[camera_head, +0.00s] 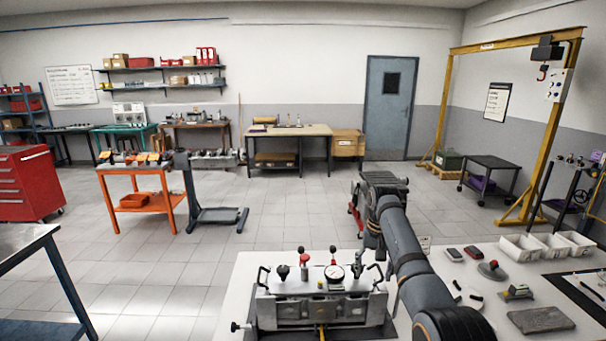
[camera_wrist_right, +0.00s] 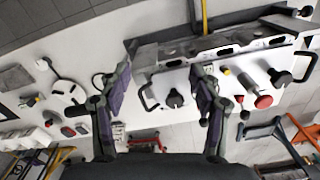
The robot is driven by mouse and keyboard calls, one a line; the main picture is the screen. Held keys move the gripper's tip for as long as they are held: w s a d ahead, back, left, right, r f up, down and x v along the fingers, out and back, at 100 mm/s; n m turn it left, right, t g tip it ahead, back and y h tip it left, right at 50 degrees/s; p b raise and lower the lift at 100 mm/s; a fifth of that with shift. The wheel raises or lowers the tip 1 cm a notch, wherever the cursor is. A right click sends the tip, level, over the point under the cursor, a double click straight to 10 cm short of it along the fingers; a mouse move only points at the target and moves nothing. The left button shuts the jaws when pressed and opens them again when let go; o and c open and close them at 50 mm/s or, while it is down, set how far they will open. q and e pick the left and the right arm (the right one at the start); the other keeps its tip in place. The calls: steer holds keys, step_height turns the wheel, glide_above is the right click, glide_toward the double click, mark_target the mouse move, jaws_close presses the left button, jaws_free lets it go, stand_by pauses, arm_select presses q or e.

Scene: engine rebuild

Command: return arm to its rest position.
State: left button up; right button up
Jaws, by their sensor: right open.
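My right arm reaches in from the bottom right of the head view, and its gripper (camera_head: 384,183) is raised above the far edge of the white workbench (camera_head: 245,270). In the wrist view the right gripper (camera_wrist_right: 155,88) has its two fingers spread wide, with nothing held between them. Behind the fingers there, a test fixture (camera_wrist_right: 225,68) with black knobs and a red knob lies on the bench; the fixture also shows in the head view (camera_head: 318,298), left of the arm. My left gripper is not in view.
White bins (camera_head: 522,247), a grey pad (camera_head: 540,320) and small tools lie on the bench right of my arm. An orange cart (camera_head: 140,172) and an engine stand (camera_head: 215,215) stand beyond on open tiled floor. A yellow gantry (camera_head: 545,140) stands at right.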

steer(key=s+d+f+n+t, duration=0.1)
steer(key=s+d+f, duration=0.1)
steer(key=s+f, duration=0.6)
steer(key=s+d+f+t, duration=0.1)
steer(key=s+d+f, duration=0.3)
steer(key=f, duration=0.7)
steer(key=s+a+r+n+t+h, duration=0.1)
steer(key=s+r+n+t, duration=0.15)
steer(key=s, duration=2.05)
step_height(320, 180, down, 29)
steer(key=s+d+g+b, duration=0.2)
steer(key=s, duration=0.1)
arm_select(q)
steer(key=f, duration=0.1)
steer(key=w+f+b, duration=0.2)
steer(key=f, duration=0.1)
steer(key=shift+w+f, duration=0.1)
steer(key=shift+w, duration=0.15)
arm_select(e)
steer(key=s+d+f+g, duration=0.1)
steer(key=s+f, duration=1.7)
steer(key=shift+s+d, duration=0.2)
steer(key=shift+d, duration=0.05)
